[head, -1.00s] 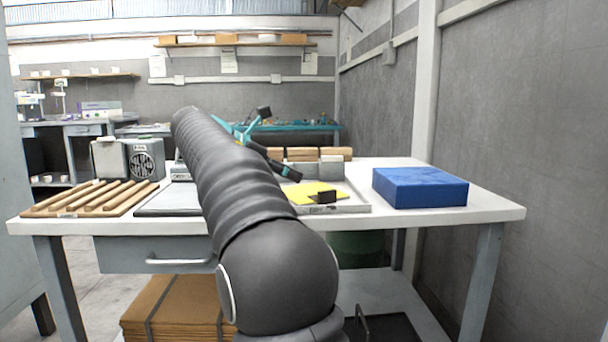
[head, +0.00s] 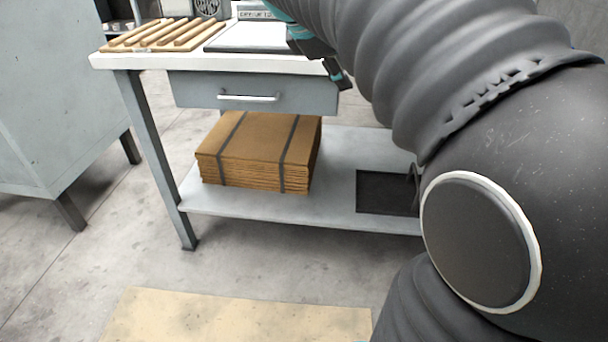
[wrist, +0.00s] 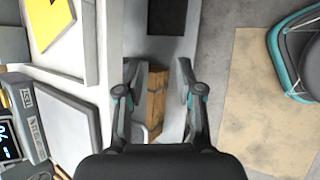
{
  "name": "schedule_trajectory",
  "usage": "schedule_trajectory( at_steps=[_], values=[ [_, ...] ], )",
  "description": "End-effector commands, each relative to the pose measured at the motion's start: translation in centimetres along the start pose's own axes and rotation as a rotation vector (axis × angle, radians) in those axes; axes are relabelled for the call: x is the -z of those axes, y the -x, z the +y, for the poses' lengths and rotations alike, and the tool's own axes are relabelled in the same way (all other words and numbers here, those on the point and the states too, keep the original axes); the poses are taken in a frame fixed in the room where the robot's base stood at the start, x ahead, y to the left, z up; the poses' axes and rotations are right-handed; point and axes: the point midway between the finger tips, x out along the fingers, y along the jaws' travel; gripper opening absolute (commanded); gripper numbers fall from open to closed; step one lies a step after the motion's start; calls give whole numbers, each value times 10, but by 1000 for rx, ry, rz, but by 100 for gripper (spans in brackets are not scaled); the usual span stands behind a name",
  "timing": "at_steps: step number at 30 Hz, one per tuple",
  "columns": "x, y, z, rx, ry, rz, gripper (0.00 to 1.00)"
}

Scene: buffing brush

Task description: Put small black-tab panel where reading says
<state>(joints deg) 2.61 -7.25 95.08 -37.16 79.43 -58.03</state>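My gripper (head: 338,72) hangs in front of the table's front edge. In the wrist view my gripper (wrist: 157,66) has its fingers spread with nothing held between them. A yellow panel (wrist: 60,22) lies at the upper left of the wrist view, partly cut off, in a pale tray (wrist: 89,50). A small dark patch shows on its upper edge; I cannot tell whether it is the black tab. A device with a lit display (wrist: 9,138) sits at the lower left; its reading is cut off and not legible. In the head view my arm hides the panel area.
Wooden sticks on a board (head: 165,34) lie at the table's left, beside a flat grey-white plate (head: 250,37). Below are a drawer (head: 250,92) and a shelf (head: 245,207) with strapped cardboard (head: 255,150) and a dark mat (head: 385,190). Floor ahead is open, with a beige mat (head: 240,315).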

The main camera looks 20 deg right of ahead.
Motion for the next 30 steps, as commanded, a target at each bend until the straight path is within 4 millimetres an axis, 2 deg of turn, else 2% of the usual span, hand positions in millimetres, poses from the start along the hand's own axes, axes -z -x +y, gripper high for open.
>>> schedule_trajectory(
  at_steps=[1,9,12,16,18,21,30],
  values=[
    [4,1,-25,7,-76,61,37],
    [44,-7,-154,143,-555,363,37],
    [58,-12,-200,226,-740,450,37],
    [74,-18,-248,334,-945,528,37],
    [80,-22,-265,380,-1026,552,37],
    [85,-25,-281,425,-1101,573,37],
    [88,-27,-287,447,-1136,579,37]
  ],
)
